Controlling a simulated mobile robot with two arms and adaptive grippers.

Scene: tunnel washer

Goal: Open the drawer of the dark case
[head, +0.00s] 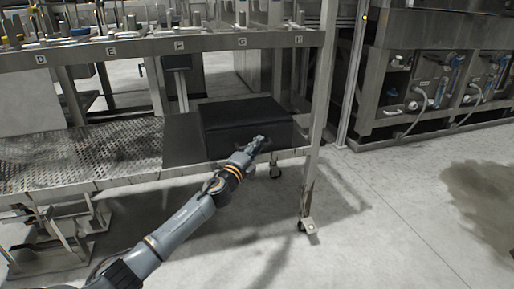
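The dark case (243,113) is a black box on the lower shelf of the metal rack, towards its right end. Its front faces me and is in shadow, so I cannot make out the drawer's edges or handle. My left gripper (258,141) is at the lower front of the case, and its fingers overlap the front face in the picture. I cannot tell if it touches the case. The fingers are too small and dark to show whether they are open or shut. My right gripper is out of view.
The lower shelf (80,155) has a perforated metal surface left of the case. The upper shelf (170,45) carries lettered labels and several small items. A rack post (318,110) stands right of the case. Machinery (440,80) stands at the right. The floor (390,220) in front is clear.

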